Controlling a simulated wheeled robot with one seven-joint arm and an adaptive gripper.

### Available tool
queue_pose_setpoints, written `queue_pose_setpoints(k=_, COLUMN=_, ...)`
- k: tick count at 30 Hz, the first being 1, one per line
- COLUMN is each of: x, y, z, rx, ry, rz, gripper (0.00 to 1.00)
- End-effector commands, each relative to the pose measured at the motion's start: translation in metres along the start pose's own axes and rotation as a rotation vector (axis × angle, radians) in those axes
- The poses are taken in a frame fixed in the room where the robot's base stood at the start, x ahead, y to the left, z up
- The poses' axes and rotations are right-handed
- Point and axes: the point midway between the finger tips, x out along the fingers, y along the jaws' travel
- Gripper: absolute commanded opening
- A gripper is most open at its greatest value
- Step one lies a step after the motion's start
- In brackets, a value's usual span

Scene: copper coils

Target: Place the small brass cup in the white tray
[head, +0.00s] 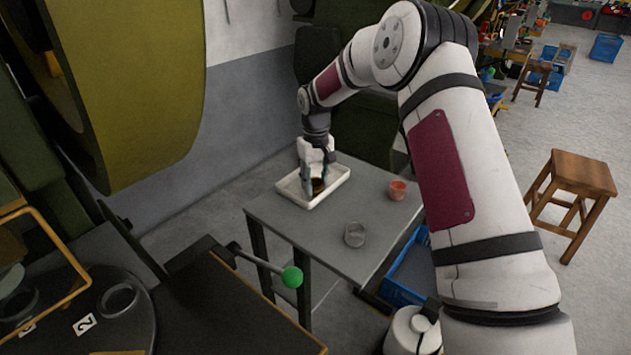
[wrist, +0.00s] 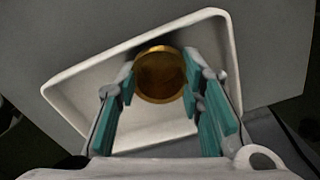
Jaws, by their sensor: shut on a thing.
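The small brass cup (wrist: 160,76) is between my gripper's teal-padded fingers (wrist: 163,95) in the wrist view, with its round open mouth visible. My gripper is shut on it. The white tray (wrist: 75,93) lies around and below the cup in the wrist view. In the head view, the white tray (head: 337,182) sits on the grey table, and my gripper (head: 314,187) points down inside its outline. The cup (head: 319,186) shows only as a small brownish patch there, partly hidden by the fingers. I cannot tell whether the cup touches the tray floor.
On the grey table (head: 300,226), an orange-red cup (head: 397,190) stands right of the tray and a grey metal cup (head: 354,235) stands near the front edge. A blue crate (head: 408,279) is below the table. A green-knobbed lever (head: 292,277) stands in front.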

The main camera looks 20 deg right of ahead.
Motion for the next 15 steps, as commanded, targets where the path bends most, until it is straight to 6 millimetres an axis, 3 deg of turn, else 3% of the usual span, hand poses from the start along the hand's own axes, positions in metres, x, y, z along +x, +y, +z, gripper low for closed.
queue_pose_setpoints(k=1, x=0.0025, y=-0.0001, z=0.0, rx=0.0, ry=-0.001, rz=0.0, gripper=0.05)
queue_pose_setpoints(k=2, x=0.0019, y=-0.0001, z=0.0001, rx=0.0, ry=-0.001, rz=0.0, gripper=0.41)
queue_pose_setpoints(k=4, x=0.0016, y=-0.0001, z=0.0001, rx=0.0, ry=-0.001, rz=0.0, gripper=0.55)
queue_pose_setpoints(k=15, x=-0.0029, y=-0.0001, z=0.0002, rx=0.0, ry=0.0, rz=0.0, gripper=0.55)
